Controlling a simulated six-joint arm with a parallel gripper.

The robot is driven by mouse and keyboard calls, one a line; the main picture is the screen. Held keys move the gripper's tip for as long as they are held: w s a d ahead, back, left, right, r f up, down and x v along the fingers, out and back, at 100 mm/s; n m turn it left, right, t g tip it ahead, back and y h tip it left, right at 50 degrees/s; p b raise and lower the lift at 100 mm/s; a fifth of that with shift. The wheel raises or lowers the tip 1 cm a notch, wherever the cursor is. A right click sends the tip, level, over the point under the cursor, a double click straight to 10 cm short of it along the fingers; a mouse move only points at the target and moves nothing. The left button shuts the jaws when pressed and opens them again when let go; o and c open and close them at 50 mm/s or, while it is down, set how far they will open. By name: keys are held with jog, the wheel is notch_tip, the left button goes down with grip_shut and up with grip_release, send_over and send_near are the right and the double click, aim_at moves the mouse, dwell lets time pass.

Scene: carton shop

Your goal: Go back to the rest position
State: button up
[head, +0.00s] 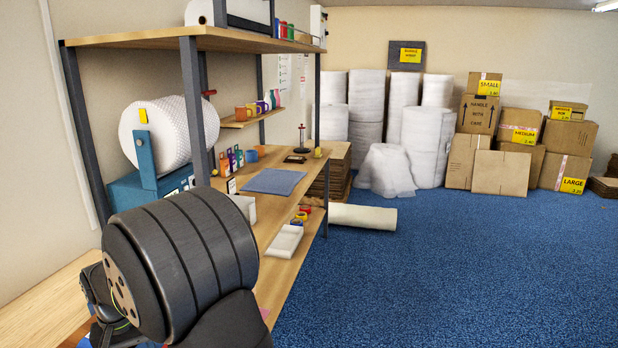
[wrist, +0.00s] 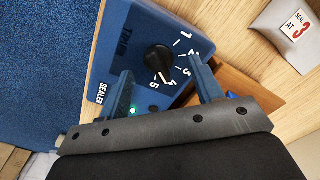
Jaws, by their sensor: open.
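In the wrist view my gripper (wrist: 160,72) is open, its two blue fingers spread apart with nothing between them. Beyond the fingertips is the blue sealer panel (wrist: 108,62) with a round black knob (wrist: 159,58). The knob appears between the fingers in the picture, and I see no finger touching it. Its white pointer line points down toward the lower digits, seemingly near the 4. A green light glows by the left finger. In the head view my dark arm fills the lower left, and my gripper is not visible there.
A sign reading "SEAL AT 3" (wrist: 297,28) stands at the upper right of the wrist view. In the head view, a wooden bench (head: 285,250) with shelves holds a bubble-wrap roll (head: 170,130) and a grey-blue mat (head: 273,181).

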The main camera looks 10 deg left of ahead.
jog(key=shift+n, duration=1.1)
